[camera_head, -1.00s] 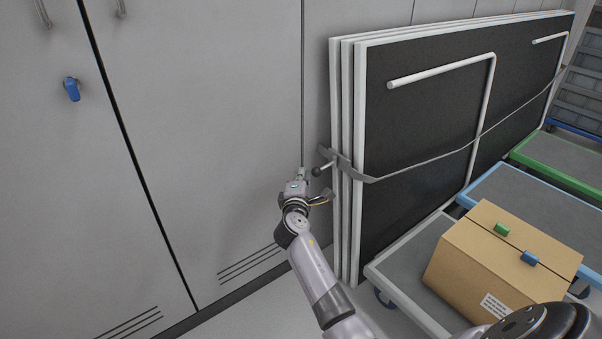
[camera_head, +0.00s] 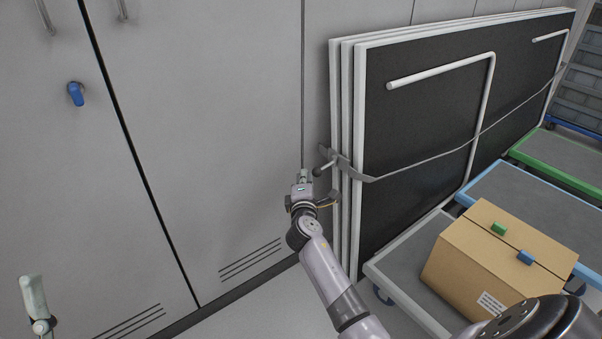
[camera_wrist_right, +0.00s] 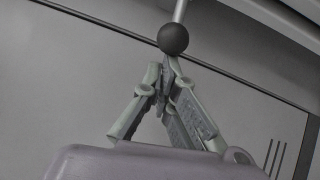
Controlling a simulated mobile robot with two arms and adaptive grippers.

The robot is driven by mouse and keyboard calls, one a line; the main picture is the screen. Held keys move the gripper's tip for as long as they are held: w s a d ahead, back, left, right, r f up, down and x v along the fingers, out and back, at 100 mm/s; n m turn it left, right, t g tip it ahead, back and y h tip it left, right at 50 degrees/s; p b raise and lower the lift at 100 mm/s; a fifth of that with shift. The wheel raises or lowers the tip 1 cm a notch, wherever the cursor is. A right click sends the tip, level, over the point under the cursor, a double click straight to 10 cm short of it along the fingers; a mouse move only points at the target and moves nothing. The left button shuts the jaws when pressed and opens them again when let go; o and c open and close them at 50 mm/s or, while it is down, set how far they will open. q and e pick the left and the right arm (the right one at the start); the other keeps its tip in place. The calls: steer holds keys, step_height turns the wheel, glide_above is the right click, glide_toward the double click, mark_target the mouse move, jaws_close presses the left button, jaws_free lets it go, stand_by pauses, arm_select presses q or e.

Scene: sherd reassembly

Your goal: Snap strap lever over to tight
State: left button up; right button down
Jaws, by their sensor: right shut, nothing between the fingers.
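The strap lever is a short pale rod with a black ball knob (camera_head: 317,171), at the near end of the stacked panels. A grey strap (camera_head: 420,163) runs from it around the panels. My right gripper (camera_head: 304,174) is just left of the knob, its fingers shut and empty. In the right wrist view the knob (camera_wrist_right: 173,38) sits right at the tips of the shut fingers (camera_wrist_right: 164,72); I cannot tell whether they touch. The lever's base is out of that view. My left gripper (camera_head: 33,290) shows partly at the lower left, apart from the lever; its jaw state is unclear.
The framed dark panels (camera_head: 430,95) lean against grey cabinets (camera_head: 210,120) with a blue handle (camera_head: 76,94). A cardboard box (camera_head: 500,260) stands on a grey cart (camera_head: 405,265) at the right. Blue-edged (camera_head: 535,205) and green-edged (camera_head: 560,165) carts stand behind it.

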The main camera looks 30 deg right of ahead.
arm_select(q)
steer(key=w+f+g+y+p, duration=0.3)
steer(key=w+f+g, duration=0.3)
steer(key=f+g, duration=0.3)
steer(key=s+a+f+g+y+p, duration=0.1)
steer(key=s+f+g, duration=0.15)
steer(key=f, duration=0.45)
steer(key=s+a+f+g+y+p, duration=0.1)
steer(key=a+f+g+p, duration=0.1)
steer(key=f+g, duration=0.35)
steer(key=w+d+r+t+h+b, duration=0.1)
steer(key=r+t+b, duration=0.1)
steer(key=r+t, duration=0.4)
steer(key=w+d+r+t+h+b, duration=0.1)
steer(key=d+r+t+b, duration=0.1)
steer(key=r+t, duration=0.4)
steer(key=shift+w+d+r+h, duration=0.15)
steer(key=shift+w+r+h, duration=0.2)
steer(key=shift+r, duration=1)
arm_select(e)
steer(key=s+d+n+t+y, duration=0.1)
steer(key=s+d+n+y, duration=0.8)
steer(key=y, duration=0.6)
steer(key=shift+s+n+t+y, duration=0.3)
steer(key=shift+s+n+y, duration=0.15)
steer(key=shift+n, duration=0.45)
steer(key=shift+d, duration=0.1)
